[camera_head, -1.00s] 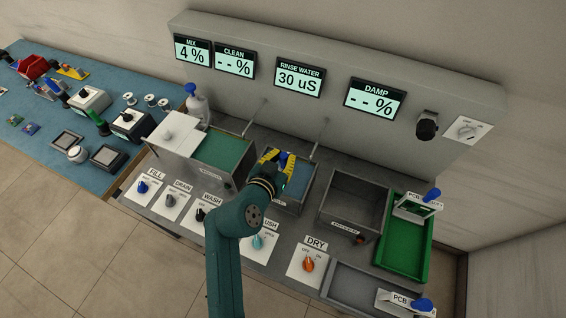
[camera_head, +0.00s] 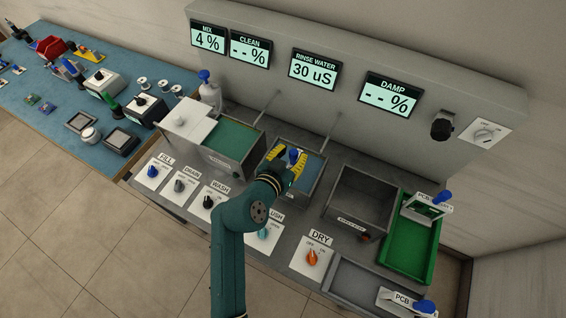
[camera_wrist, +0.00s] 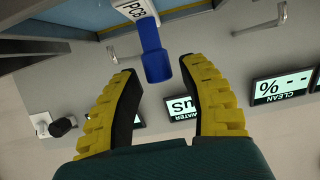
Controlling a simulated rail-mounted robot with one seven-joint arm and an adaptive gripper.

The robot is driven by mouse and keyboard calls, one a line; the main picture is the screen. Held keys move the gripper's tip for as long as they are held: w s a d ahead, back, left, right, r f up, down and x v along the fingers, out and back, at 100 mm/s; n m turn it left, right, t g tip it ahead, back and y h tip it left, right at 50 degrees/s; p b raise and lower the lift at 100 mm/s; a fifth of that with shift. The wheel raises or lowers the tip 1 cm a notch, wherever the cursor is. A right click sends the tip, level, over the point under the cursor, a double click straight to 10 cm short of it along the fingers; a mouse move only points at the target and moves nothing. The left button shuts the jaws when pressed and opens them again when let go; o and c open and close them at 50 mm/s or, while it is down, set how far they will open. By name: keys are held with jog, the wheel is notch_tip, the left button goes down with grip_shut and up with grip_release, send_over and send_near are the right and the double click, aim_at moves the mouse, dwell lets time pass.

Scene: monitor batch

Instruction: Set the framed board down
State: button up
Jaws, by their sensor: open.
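My gripper (camera_head: 288,158) is over the blue-floored rinse basin (camera_head: 314,187) in the middle of the bench. Its two yellow fingers are open. The framed board's blue handle (camera_head: 294,153) shows between them; in the wrist view the handle (camera_wrist: 154,50) sits between and just beyond the fingertips, with a gap on either side. A white PCB label (camera_wrist: 133,9) is attached to the handle. The board itself is mostly hidden in the head view, and I cannot tell whether it rests on the basin floor.
A green-floored wash tank (camera_head: 234,139) stands left of the basin and an empty grey dryer box (camera_head: 362,199) right of it. Other blue-handled PCB frames stand at the green tray (camera_head: 408,259) and the front grey tray (camera_head: 362,284). Knobs line the front; displays hang behind.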

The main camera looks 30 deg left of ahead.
jog(key=p+v, duration=0.1)
jog(key=v, duration=1)
jog(key=w+d+r+m+t, duration=0.1)
jog(key=w+d+r+t, duration=0.1)
jog(key=d+r, duration=0.7)
jog(key=w+d+r+m+t, duration=0.15)
jog(key=d+r, duration=0.35)
jog(key=r, duration=0.8)
jog(key=s+d+r+n+t, duration=0.1)
jog(key=s+d+r+t, duration=0.1)
jog(key=d+r, duration=0.2)
jog(key=s+d+r+n+t, duration=0.1)
jog(key=s+d+r+t, duration=0.2)
jog(key=r, duration=0.7)
jog(key=shift+s+d+r+h, duration=0.2)
jog(key=shift+s+d+h, duration=0.1)
jog(key=shift+d, duration=0.6)
notch_tip(320, 180, up, 30)
jog(key=p, duration=3)
jog(key=shift+r+p, duration=0.2)
jog(key=shift+p, duration=0.2)
jog(key=shift+c, duration=0.2)
